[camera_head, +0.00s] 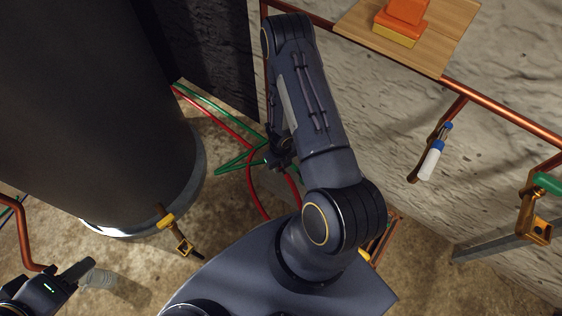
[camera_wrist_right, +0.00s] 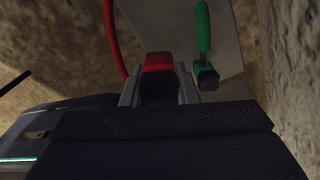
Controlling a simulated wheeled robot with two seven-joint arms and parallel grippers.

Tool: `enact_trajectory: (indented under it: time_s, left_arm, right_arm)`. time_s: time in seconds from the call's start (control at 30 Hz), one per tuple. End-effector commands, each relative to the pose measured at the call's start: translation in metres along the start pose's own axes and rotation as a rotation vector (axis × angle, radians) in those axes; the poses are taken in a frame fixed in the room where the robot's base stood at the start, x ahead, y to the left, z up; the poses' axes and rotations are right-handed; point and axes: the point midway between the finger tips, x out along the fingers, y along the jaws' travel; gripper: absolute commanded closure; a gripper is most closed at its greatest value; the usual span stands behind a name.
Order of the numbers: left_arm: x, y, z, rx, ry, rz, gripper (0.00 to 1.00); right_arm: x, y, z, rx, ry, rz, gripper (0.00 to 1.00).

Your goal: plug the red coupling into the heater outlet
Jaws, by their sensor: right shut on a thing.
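The red coupling (camera_wrist_right: 157,62) sits between the two fingers of my right gripper (camera_wrist_right: 158,88) in the right wrist view; the gripper is shut on it. A red hose (camera_wrist_right: 112,40) runs beside the left finger. In the head view my right gripper (camera_head: 279,152) is small and dark, behind my arm, and the coupling cannot be made out there. My left gripper (camera_head: 82,268) is at the lower left, beside a grey ribbed piece; its jaw opening is unclear. I cannot tell which fitting is the heater outlet.
A large dark cylinder (camera_head: 95,110) stands at the left, with a brass fitting (camera_head: 184,246) near its base. Copper pipes (camera_head: 500,110), a blue-white item (camera_head: 432,158) and a brass valve (camera_head: 536,222) line the right wall.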

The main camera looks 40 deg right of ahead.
Motion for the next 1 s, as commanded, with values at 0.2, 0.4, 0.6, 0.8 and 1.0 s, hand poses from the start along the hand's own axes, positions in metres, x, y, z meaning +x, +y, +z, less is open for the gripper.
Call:
enact_trajectory:
  time_s: [0.2,0.4,0.6,0.8,1.0]
  left_arm:
    - [0.044,-0.020,0.022,0.000,-0.001,0.000,0.64]
    - [0.064,-0.029,0.033,0.000,0.000,0.000,0.64]
    - [0.070,-0.032,0.035,0.000,0.000,0.000,0.64]
    - [0.070,-0.032,0.036,0.000,0.000,0.000,0.64]
    - [0.070,-0.032,0.035,0.000,0.000,0.000,0.64]
  right_arm:
    - [-0.002,0.018,-0.025,-0.002,-0.003,0.002,1.00]
    - [-0.020,0.036,-0.052,-0.004,-0.004,0.001,1.00]
    - [-0.033,0.046,-0.068,-0.002,-0.002,0.001,1.00]
    - [-0.036,0.049,-0.072,-0.002,-0.001,-0.001,1.00]
    - [-0.036,0.049,-0.072,-0.002,-0.001,-0.001,0.74]
